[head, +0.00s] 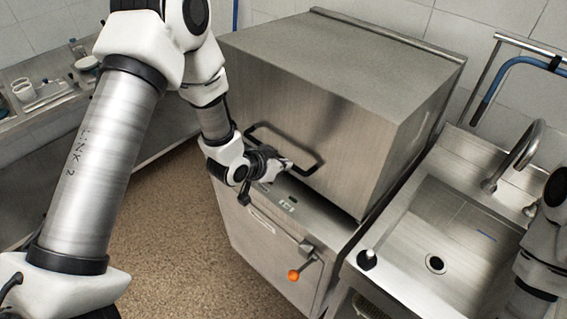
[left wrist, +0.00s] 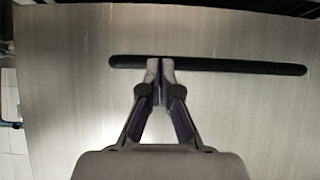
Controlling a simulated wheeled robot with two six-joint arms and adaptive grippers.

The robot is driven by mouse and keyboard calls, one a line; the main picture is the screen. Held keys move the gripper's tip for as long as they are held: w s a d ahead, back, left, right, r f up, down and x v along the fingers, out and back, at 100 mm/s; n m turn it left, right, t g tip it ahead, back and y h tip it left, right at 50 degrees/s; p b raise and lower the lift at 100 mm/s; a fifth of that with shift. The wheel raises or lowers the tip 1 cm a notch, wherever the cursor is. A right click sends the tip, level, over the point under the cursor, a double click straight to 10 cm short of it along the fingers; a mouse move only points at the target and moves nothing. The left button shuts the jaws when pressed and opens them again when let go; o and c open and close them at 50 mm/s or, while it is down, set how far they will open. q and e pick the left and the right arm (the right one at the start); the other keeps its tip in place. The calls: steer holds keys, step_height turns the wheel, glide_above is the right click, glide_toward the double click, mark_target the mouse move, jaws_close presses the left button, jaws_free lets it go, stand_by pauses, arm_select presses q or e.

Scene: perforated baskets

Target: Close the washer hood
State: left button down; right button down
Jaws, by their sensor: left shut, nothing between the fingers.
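The washer hood (head: 335,85) is a large steel box on the washer base (head: 262,236). Its lower edge is close to the base top, and I cannot tell whether a small gap is left. A black bar handle (head: 318,160) runs across its front. It also shows in the left wrist view as a dark horizontal bar (left wrist: 235,66). My left gripper (head: 288,166) is shut and empty at the handle. In the left wrist view its fingertips (left wrist: 160,66) overlap the bar left of its middle. I cannot tell whether they touch it. My right gripper is not visible.
A steel sink (head: 440,240) with a curved tap (head: 520,155) stands right of the washer. A counter (head: 50,130) with small dishes is at the left. The floor (head: 165,225) between is clear.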

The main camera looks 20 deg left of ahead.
arm_select(q)
steer(key=shift+t+h, duration=0.3)
steer(key=shift+t, duration=0.4)
steer(key=f+b, duration=0.2)
steer(key=w+f+b, duration=0.1)
steer(key=f+b, duration=0.3)
steer(key=shift+w+d+b, duration=0.3)
steer(key=shift+b, duration=0.1)
steer(key=shift+s+r, duration=0.2)
steer(key=shift+r, duration=0.2)
